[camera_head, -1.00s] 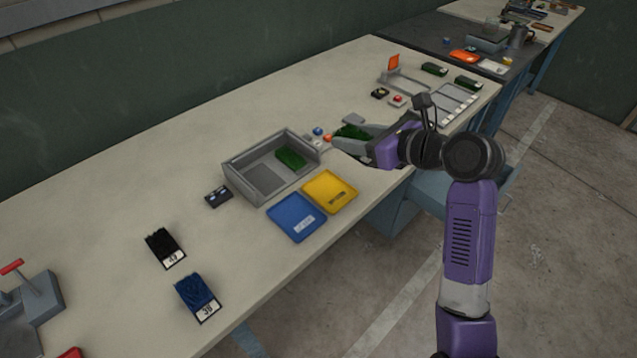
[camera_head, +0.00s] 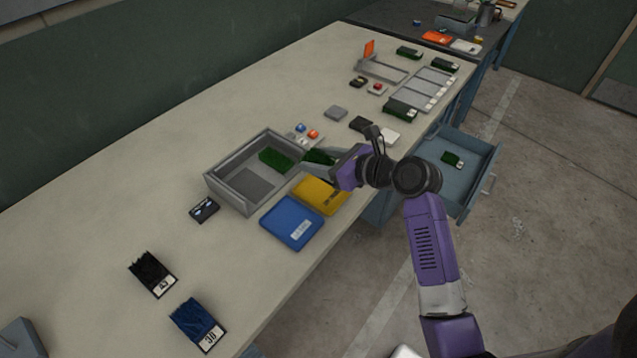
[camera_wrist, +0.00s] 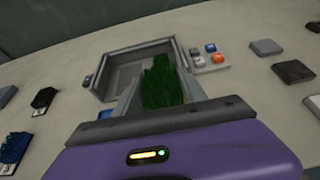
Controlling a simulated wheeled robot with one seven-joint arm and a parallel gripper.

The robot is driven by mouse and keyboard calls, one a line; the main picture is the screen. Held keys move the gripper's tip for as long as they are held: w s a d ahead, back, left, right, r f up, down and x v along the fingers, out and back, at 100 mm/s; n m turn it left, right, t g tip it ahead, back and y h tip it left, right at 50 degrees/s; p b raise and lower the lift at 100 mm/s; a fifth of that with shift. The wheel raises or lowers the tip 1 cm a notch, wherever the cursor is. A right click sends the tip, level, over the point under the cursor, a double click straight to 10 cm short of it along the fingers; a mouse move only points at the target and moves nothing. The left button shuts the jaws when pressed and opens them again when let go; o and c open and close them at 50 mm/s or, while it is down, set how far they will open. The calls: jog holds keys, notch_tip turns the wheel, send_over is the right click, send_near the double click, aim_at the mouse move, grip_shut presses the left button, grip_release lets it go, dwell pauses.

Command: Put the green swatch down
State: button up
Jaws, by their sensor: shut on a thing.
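My gripper (camera_head: 322,157) is shut on a green swatch (camera_head: 317,156) and holds it near the right wall of the grey bin (camera_head: 222,186). In the wrist view the held swatch (camera_wrist: 162,85) stands out between the fingers, in front of the bin (camera_wrist: 128,75). I cannot tell how high it is above the bin or table. Another green swatch (camera_head: 277,160) lies inside the bin at its right. Other green swatches lie at the back right (camera_head: 408,52) (camera_head: 443,65), by the grey rack (camera_head: 400,109) and in the open drawer (camera_head: 452,158).
A yellow tray (camera_head: 322,195) and a blue tray (camera_head: 290,222) lie in front of the bin. Small coloured buttons (camera_head: 306,132) are behind my gripper. A black swatch (camera_head: 152,272) and a blue swatch (camera_head: 197,324) lie front left. The drawer (camera_head: 473,183) sticks out at right.

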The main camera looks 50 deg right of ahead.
jog(key=shift+f+b, duration=0.4)
jog(key=shift+f, duration=3.6)
jog(key=shift+f, duration=0.1)
jog(key=o, duration=1.1)
jog(key=shift+o, duration=0.2)
jog(key=shift+s, duration=0.15)
jog(key=v, duration=1.2)
